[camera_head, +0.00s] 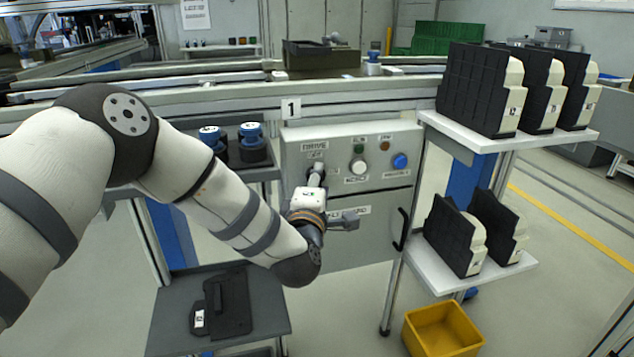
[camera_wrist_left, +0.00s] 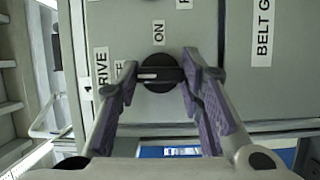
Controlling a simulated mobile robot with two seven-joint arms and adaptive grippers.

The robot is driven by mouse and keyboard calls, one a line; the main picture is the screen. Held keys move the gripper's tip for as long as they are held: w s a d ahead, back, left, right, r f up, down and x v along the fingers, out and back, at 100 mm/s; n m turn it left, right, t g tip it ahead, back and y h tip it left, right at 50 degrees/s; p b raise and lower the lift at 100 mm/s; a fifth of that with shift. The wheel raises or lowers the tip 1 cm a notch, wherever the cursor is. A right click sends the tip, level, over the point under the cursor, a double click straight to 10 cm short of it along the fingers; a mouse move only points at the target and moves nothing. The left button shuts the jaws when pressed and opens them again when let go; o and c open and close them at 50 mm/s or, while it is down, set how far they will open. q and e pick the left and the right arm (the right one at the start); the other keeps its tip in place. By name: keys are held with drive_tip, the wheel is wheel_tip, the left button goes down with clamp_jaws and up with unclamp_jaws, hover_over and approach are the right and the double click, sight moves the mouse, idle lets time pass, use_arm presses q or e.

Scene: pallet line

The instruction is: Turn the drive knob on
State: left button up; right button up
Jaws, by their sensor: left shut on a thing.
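The drive knob (camera_wrist_left: 166,75) is round and black with a raised bar lying across the left wrist picture. A white mark on the left part of the bar points at a partly hidden label ending in F. The ON label (camera_wrist_left: 158,33) is above the knob in that view. My left gripper (camera_wrist_left: 161,70) has one finger at each end of the bar and is shut on the knob. In the head view my left gripper (camera_head: 316,176) is at the grey control panel (camera_head: 350,232), under the DRIVE label, and hides most of the knob. My right gripper is not in view.
A white button (camera_head: 358,167) and a blue button (camera_head: 400,161) sit right of the knob, with small lamps above. A black door handle (camera_head: 402,230) sticks out lower right. Shelves with black-and-white units (camera_head: 475,88) stand right, and a yellow bin (camera_head: 440,330) on the floor.

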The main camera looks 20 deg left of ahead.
use_arm(q)
drive_tip(key=m+g+y+p, duration=0.1)
drive_tip(key=m+g+p, duration=0.1)
drive_tip(key=m, duration=0.2)
drive_tip(key=m+g+y+p, duration=0.1)
drive_tip(key=m+g+p, duration=0.1)
drive_tip(key=m+p, duration=0.1)
drive_tip(key=m+g+y+p, duration=0.1)
drive_tip(key=m+g+p, duration=0.1)
drive_tip(key=m, duration=0.4)
drive_tip(key=shift+w+d+r+y, duration=0.15)
drive_tip(key=shift+d+r+y, duration=0.05)
drive_tip(key=shift+r+y, duration=0.1)
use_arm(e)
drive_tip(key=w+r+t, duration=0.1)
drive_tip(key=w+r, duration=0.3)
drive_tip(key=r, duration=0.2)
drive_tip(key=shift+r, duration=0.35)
use_arm(q)
drive_tip(key=o, duration=1.2)
drive_tip(key=shift+c, duration=0.2)
drive_tip(key=v, duration=1.2)
